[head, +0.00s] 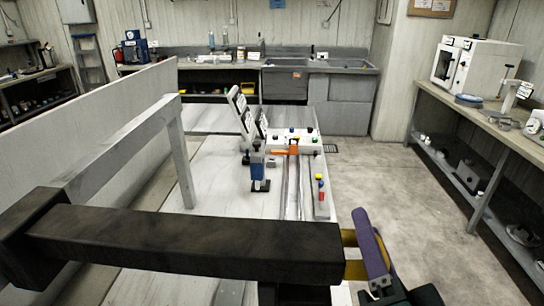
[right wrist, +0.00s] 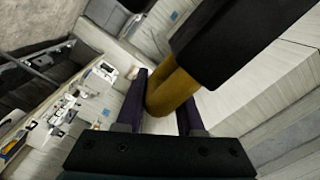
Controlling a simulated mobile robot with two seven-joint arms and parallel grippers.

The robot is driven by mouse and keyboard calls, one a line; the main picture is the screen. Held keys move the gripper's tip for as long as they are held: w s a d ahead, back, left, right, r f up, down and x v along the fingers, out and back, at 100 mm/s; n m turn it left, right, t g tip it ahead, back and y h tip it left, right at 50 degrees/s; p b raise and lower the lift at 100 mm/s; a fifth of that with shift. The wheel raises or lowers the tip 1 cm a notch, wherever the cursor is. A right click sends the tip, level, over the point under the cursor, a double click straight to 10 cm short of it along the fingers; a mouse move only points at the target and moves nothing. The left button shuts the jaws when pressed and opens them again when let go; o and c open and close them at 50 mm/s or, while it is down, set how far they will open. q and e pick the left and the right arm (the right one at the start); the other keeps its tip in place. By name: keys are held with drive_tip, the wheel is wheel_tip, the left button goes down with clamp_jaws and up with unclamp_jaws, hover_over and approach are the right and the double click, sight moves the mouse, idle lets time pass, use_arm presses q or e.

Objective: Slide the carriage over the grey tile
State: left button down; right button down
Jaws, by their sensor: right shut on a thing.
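A dark bar (head: 190,238), which looks like the carriage, crosses the foreground of the head view. Its thick block (head: 32,232) is at the left, where a pale rail (head: 125,148) on a post ends behind it. A yellow handle (head: 349,239) sticks out at its right end. My right gripper (head: 372,250), with purple fingers, is shut on this handle; the right wrist view shows the handle (right wrist: 170,92) between the fingers. I cannot pick out the grey tile with certainty; the bar hides part of the pale table (head: 222,185). My left gripper is not in view.
A blue device (head: 258,165) and a white block with coloured knobs (head: 296,140) stand on the table beyond the bar. Metal rails (head: 306,185) run toward me. A low wall (head: 95,125) closes the left side. Open floor (head: 385,185) lies to the right.

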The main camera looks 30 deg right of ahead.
drive_tip(key=shift+s+f, duration=0.3)
drive_tip(key=shift+f, duration=0.15)
drive_tip(key=c, duration=0.7)
unclamp_jaws()
drive_tip(key=shift+a+r, duration=0.1)
drive_tip(key=shift+a, duration=0.05)
drive_tip(key=b+v, duration=0.3)
drive_tip(key=v, duration=0.7)
drive_tip(key=shift+r, duration=0.2)
